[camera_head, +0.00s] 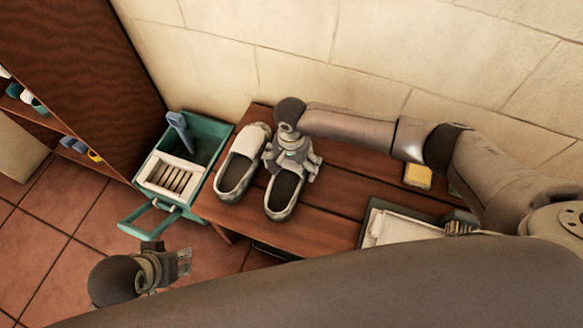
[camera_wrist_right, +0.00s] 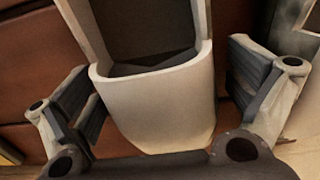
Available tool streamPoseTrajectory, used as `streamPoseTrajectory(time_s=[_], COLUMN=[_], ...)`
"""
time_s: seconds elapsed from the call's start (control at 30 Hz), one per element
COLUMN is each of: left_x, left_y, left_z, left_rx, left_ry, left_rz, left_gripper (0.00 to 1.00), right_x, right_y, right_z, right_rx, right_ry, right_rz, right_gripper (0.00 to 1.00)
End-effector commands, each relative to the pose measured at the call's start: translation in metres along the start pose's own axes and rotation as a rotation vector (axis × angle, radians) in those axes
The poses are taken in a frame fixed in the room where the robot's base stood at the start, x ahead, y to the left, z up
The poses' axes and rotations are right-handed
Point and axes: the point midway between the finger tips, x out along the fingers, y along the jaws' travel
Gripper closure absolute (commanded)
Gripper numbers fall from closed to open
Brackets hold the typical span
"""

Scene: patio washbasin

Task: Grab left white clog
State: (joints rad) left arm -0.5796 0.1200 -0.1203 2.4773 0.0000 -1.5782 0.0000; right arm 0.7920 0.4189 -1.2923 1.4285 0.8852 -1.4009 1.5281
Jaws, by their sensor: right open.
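Two white clogs with dark insides lie side by side on a wooden bench (camera_head: 335,210). The left clog (camera_head: 253,136) in the picture is free, with no gripper on it. My right gripper (camera_head: 291,168) is over the front part of the right clog (camera_head: 281,213) and hides that part in the head view. In the right wrist view a clog's white closed part (camera_wrist_right: 158,105) sits between the two open fingers of my right gripper (camera_wrist_right: 168,95), with a gap on each side. My left gripper (camera_head: 183,263) hangs low over the floor, left of the bench; its opening is unclear.
A green bucket (camera_head: 213,128) with a white wringer (camera_head: 156,185) stands left of the bench. A yellow sponge (camera_head: 417,177) and a grey tray (camera_head: 365,221) are on the bench's right side. A stone wall (camera_head: 290,30) runs close behind. A wooden cabinet (camera_head: 85,70) stands at left.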

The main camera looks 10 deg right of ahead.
Motion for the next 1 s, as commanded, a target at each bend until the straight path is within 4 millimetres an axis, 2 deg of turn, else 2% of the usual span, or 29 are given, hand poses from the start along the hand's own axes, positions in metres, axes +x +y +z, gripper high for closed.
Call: streamPoseTrajectory(time_s=[0.27,0.6,0.87,1.0], left_x=[-0.0009,-0.0008,-0.0012,-0.0027], left_y=[-0.0002,-0.0002,-0.0001,-0.0002], left_z=[0.0001,0.0,-0.0002,-0.0013], left_rx=[0.0,0.0,0.0,0.0], left_ry=[0.001,0.001,0.001,0.002], left_rz=[0.0,0.0,0.0,0.0], left_gripper=[0.6,0.6,0.6,0.6], right_x=[0.0014,0.0014,0.0002,-0.0074], right_y=[-0.0002,-0.0001,-0.0004,-0.0008], right_z=[-0.0002,0.0,-0.0001,-0.0001], right_rx=[0.0,0.0,0.0,0.0], right_ry=[0.0,0.0,0.0,0.0], right_rz=[0.0,0.0,-0.001,-0.002], right_gripper=[0.01,0.45,0.46,0.46])
